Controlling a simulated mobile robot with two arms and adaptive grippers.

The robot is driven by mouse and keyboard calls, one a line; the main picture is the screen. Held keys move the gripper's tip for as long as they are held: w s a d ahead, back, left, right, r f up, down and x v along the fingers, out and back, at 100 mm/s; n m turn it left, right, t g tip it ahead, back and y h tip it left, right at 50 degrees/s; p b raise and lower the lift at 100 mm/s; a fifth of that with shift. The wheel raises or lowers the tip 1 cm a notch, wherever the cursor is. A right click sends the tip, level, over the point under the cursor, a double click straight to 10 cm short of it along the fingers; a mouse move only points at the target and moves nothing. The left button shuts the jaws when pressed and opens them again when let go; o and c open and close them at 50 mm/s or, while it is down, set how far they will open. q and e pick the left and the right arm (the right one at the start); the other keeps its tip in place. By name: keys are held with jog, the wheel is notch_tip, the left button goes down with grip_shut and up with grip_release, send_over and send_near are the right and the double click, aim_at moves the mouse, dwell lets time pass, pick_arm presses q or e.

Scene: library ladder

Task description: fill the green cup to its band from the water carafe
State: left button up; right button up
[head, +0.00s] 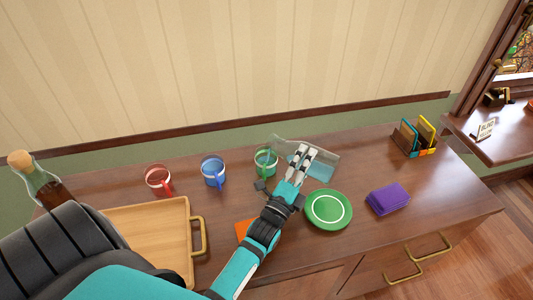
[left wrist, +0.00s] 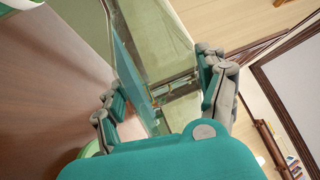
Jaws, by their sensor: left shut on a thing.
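The green cup (head: 265,162) stands upright on the wooden cabinet top, against the wall side. The clear glass water carafe (head: 325,156) is tilted far over to the left, its mouth end close above the green cup. Bluish water shows low inside it. My left gripper (head: 318,152) is shut on the carafe; the left wrist view shows the glass (left wrist: 150,45) between its fingers (left wrist: 160,90). I cannot make out a stream, the cup's band or the water level in the cup. My right gripper is not in view.
A blue cup (head: 213,172) and a red cup (head: 159,180) stand left of the green cup. A wooden tray (head: 150,215), a corked bottle (head: 45,187), a green plate (head: 328,209), purple napkins (head: 388,198) and a card holder (head: 408,145) surround the area. An orange item (head: 243,228) is partly hidden by my arm.

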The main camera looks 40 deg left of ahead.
pick_arm(q)
jog(key=shift+a+r+n, duration=0.1)
jog(key=shift+r+n, duration=0.3)
jog(key=shift+r, duration=0.05)
dwell(1.1)
